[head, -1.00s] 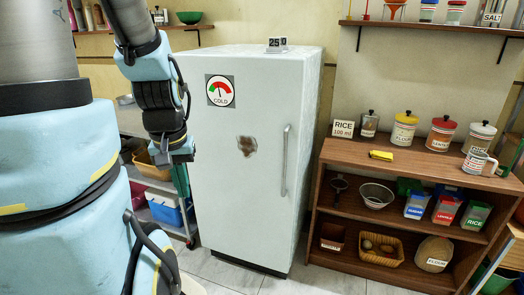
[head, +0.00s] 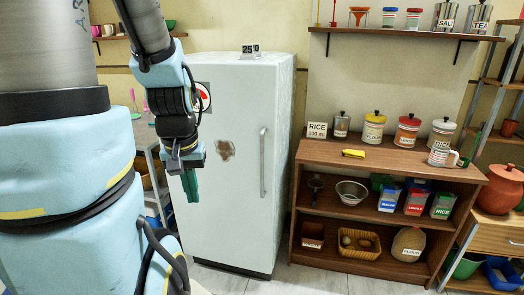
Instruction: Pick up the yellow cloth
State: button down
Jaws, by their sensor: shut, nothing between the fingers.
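The yellow cloth (head: 354,153) lies folded on the top of the brown wooden shelf unit (head: 326,154), in front of the jars and near the shelf's front edge. My gripper (head: 190,200) hangs on the left, pointing down, in front of the white fridge. Its green fingers are shut with nothing between them. It is well to the left of the cloth and apart from it.
The white fridge (head: 245,180) stands between my gripper and the shelf unit. A wall shelf (head: 410,35) hangs above.

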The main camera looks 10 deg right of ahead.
aim_at(352, 153)
jog(key=i+l+u, duration=0.15)
jog(key=l, duration=0.45)
jog(key=i+l+u, duration=0.1)
jog(key=l, duration=0.55)
jog(key=i+l+u, duration=0.15)
jog(key=l, duration=0.5)
jog(key=i+l+u, duration=0.1)
jog(key=i+l, duration=0.15)
jog(key=l, duration=0.4)
jog(key=l+u, duration=0.15)
jog(key=l, duration=0.5)
jog(key=i, duration=0.05)
